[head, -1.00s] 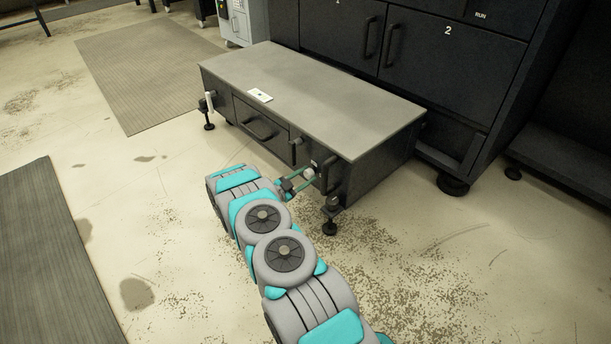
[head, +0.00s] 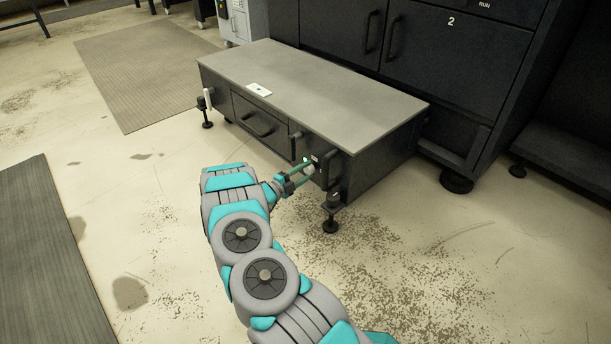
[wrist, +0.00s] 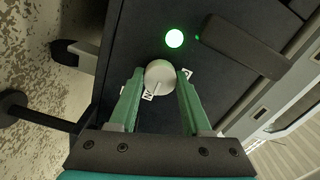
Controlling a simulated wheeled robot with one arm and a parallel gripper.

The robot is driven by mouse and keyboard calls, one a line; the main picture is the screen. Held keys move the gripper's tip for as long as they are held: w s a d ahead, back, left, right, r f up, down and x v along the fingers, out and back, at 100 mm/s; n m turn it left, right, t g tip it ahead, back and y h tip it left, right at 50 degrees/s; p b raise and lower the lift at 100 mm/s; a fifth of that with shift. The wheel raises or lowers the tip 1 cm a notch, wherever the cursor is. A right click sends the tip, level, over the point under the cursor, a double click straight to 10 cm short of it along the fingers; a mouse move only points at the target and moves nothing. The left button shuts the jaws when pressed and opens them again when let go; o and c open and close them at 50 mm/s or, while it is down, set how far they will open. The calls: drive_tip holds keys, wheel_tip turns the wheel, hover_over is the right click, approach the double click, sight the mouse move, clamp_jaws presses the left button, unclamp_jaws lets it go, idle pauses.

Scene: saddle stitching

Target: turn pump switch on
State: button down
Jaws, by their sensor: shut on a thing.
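The pump switch is a round, pale knob (wrist: 160,76) on the dark front panel (wrist: 222,86) of the low cabinet. In the wrist view my gripper (wrist: 160,73) has its two green fingers on either side of the knob, closed on it. Small white labels show beside the knob; one (wrist: 148,96) reads partly as "N". A round green light (wrist: 174,39) glows just above the knob. In the head view my gripper (head: 306,171) is at the right part of the cabinet's front, and the knob is hard to make out there.
The low grey cabinet (head: 320,88) has a drawer handle (head: 255,126) and a dark handle (wrist: 243,47) near the switch. A levelling foot (head: 331,225) stands below my gripper. Large dark cabinets (head: 440,60) rise behind. The floor in front holds mats (head: 50,250) and is otherwise open.

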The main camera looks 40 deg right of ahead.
drive_tip(key=shift+s+f+m, duration=0.1)
drive_tip(key=shift+m, duration=0.3)
drive_tip(key=shift+c, duration=1.8)
unclamp_jaws()
drive_tip(key=a, duration=0.7)
drive_tip(key=shift+s+a, duration=0.25)
drive_tip(key=shift+a, duration=0.15)
